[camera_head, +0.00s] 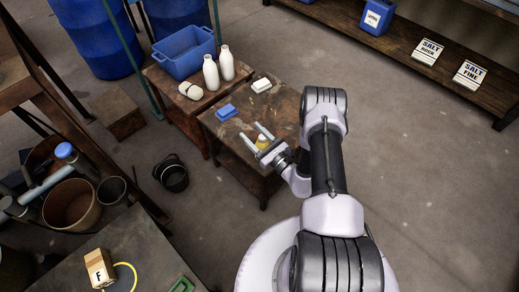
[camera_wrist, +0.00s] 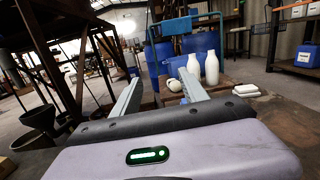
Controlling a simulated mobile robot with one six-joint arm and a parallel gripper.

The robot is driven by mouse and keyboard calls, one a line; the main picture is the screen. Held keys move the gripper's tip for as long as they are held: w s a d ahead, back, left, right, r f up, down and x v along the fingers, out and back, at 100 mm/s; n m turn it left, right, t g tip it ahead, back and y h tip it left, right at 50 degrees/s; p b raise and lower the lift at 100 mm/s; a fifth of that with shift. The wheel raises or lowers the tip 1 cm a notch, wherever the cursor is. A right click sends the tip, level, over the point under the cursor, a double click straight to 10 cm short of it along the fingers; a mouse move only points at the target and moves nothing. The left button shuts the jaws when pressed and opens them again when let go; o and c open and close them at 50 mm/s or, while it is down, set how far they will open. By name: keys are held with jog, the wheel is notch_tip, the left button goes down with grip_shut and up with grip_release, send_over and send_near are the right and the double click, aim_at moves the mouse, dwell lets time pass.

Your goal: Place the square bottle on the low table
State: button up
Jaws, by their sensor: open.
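The low table (camera_head: 230,132) has a dark, worn brown top. A small yellow object (camera_head: 262,141) shows at my gripper, partly hidden by it; it may be the square bottle, but too little shows to tell its shape. My gripper (camera_head: 253,133) is over the near part of the low table, its two grey fingers spread apart. In the wrist view my gripper (camera_wrist: 157,80) is open with nothing visible between the fingertips. The yellow object does not show there.
A blue block (camera_head: 227,111) and a white block (camera_head: 261,85) lie on the low table. Behind it, a wooden stand holds a blue crate (camera_head: 184,52), white bottles (camera_head: 211,73) and a pale rounded object (camera_head: 190,91). A black bucket (camera_head: 172,175) stands on the floor left.

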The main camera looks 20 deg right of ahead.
jog(key=w+a+r+n+g+y, duration=0.25)
jog(key=a+r+n+y, duration=0.45)
jog(key=r, duration=0.5)
jog(key=s+a+r+n+g+y, duration=0.4)
jog(key=s+a+r+n+g, duration=0.55)
jog(key=a+r+g, duration=0.35)
jog(key=s+r+n+g+h, duration=0.1)
jog(key=s+r+n+h, duration=0.25)
jog(key=s, duration=0.45)
jog(key=s+r+n+g+h, duration=0.25)
jog(key=s+n+h, duration=0.25)
jog(key=s, duration=0.3)
jog(key=s+d+r+n+t+h, duration=0.3)
jog(key=d+r+t+h, duration=0.1)
jog(key=d+t+h, duration=0.1)
jog(key=shift+s+d+t+h, duration=0.2)
jog(key=shift+d+t+h, duration=0.15)
jog(key=shift+d+t, duration=0.5)
jog(key=shift+d, duration=0.1)
